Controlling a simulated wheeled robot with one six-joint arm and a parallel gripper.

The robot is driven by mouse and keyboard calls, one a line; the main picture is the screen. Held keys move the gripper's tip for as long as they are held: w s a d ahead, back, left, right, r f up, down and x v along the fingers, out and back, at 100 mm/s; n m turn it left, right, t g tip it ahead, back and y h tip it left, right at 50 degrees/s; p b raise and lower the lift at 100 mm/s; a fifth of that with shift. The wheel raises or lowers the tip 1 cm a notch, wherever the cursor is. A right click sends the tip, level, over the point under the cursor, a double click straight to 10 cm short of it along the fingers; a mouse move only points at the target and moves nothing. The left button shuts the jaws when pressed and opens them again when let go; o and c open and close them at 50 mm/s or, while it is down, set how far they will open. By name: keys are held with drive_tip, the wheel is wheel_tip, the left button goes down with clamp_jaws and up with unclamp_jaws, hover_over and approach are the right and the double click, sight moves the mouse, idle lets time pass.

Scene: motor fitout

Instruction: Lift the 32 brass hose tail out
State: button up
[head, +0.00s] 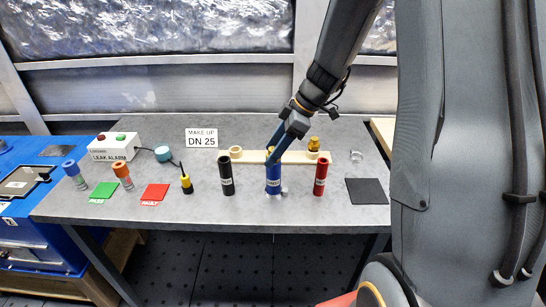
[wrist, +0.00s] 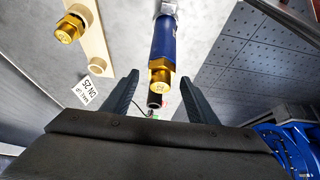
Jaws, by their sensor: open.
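A brass hose tail (wrist: 161,76) with a hex collar sits in the top end of the blue hose piece (head: 273,180), which stands upright on the bench. In the wrist view the blue piece (wrist: 164,40) runs away behind the brass. My gripper (wrist: 160,82) is open, with one finger on each side of this brass; I cannot tell whether either finger touches it. A second brass fitting (wrist: 68,29) sits on the wooden rack; it also shows in the head view (head: 314,144). The size marks on both brass parts are too small to read surely.
Black (head: 226,176) and red (head: 320,176) hose pieces stand either side of the blue one. The pale rack (head: 250,156) lies behind, with a DN 25 sign (head: 201,138). A dark square pad (head: 366,191) lies at right. A leak alarm box (head: 112,147) stands at left.

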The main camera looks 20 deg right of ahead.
drive_tip(key=c, duration=1.2)
drive_tip(key=shift+c, duration=0.2)
wheel_tip(320, 180, up, 10)
drive_tip(key=b, duration=0.3)
